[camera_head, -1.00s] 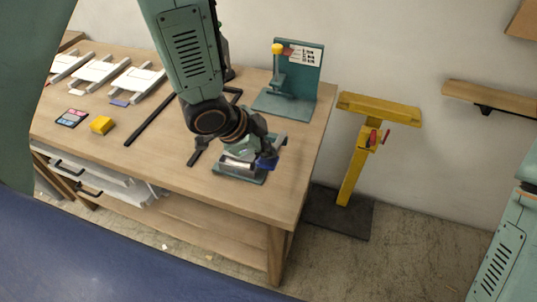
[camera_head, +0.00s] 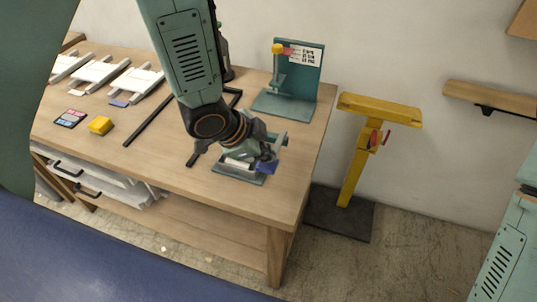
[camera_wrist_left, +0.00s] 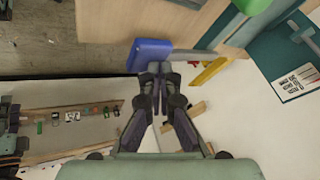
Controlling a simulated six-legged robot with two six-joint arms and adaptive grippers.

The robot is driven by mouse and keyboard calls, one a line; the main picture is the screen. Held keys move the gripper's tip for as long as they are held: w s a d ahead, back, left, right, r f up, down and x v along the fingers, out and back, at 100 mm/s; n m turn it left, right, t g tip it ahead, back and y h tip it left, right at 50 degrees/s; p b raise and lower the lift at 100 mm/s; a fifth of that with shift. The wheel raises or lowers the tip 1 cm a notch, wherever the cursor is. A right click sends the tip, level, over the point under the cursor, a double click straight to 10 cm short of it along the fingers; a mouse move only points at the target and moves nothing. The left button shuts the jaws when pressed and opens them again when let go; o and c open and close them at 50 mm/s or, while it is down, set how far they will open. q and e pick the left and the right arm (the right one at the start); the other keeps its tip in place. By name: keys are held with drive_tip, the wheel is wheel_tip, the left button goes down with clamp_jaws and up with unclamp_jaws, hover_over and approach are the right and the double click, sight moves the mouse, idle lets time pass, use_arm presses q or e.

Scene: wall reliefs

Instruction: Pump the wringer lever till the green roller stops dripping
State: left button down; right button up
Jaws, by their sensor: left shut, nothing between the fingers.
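The wringer stands on a teal base plate (camera_head: 240,178) near the front right of the workbench. Its blue lever pad (camera_head: 267,168) sticks out on the right side. In the left wrist view the blue pad (camera_wrist_left: 150,54) sits at the end of a grey lever rod (camera_wrist_left: 192,54). My left gripper (camera_wrist_left: 155,69) is shut and empty, its fingertips at the pad's lower edge, seemingly touching it. A green rounded part, likely the roller (camera_wrist_left: 252,5), is cut by the top edge. Drips cannot be made out. My right gripper is out of view.
The wooden workbench (camera_head: 215,190) also holds a teal stand with a yellow knob (camera_head: 278,48), a yellow block (camera_head: 100,125) and white frames (camera_head: 100,72). A yellow post stand (camera_head: 350,180) is on the floor to the right. A shelf (camera_head: 490,98) is on the wall.

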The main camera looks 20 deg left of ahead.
use_arm(q)
drive_tip(key=shift+s+f+b, duration=0.2)
drive_tip(key=shift+f+b, duration=0.35)
drive_tip(key=shift+f, duration=0.1)
drive_tip(key=shift+s+f+b, duration=0.15)
drive_tip(key=shift+f+b, duration=0.4)
drive_tip(key=shift+f, duration=0.1)
idle(1.2)
drive_tip(key=shift+r, duration=0.1)
idle(0.5)
drive_tip(key=shift+w+r+p, duration=0.25)
drive_tip(key=shift+r+p, duration=0.65)
drive_tip(key=shift+p, duration=0.15)
drive_tip(key=shift+w+r+p, duration=0.3)
drive_tip(key=shift+r+p, duration=0.65)
drive_tip(key=shift+p, duration=0.15)
drive_tip(key=shift+w+r+p, duration=0.25)
drive_tip(key=shift+r+p, duration=0.65)
drive_tip(key=shift+p, duration=0.15)
drive_tip(key=shift+r, duration=0.1)
drive_tip(key=r+p, duration=0.2)
drive_tip(key=w+r+p, duration=0.1)
drive_tip(key=r+p, duration=0.1)
drive_tip(key=p, duration=0.1)
drive_tip(key=shift+w+r+p, duration=0.15)
drive_tip(key=shift+r+p, duration=0.2)
drive_tip(key=shift+f, duration=0.1)
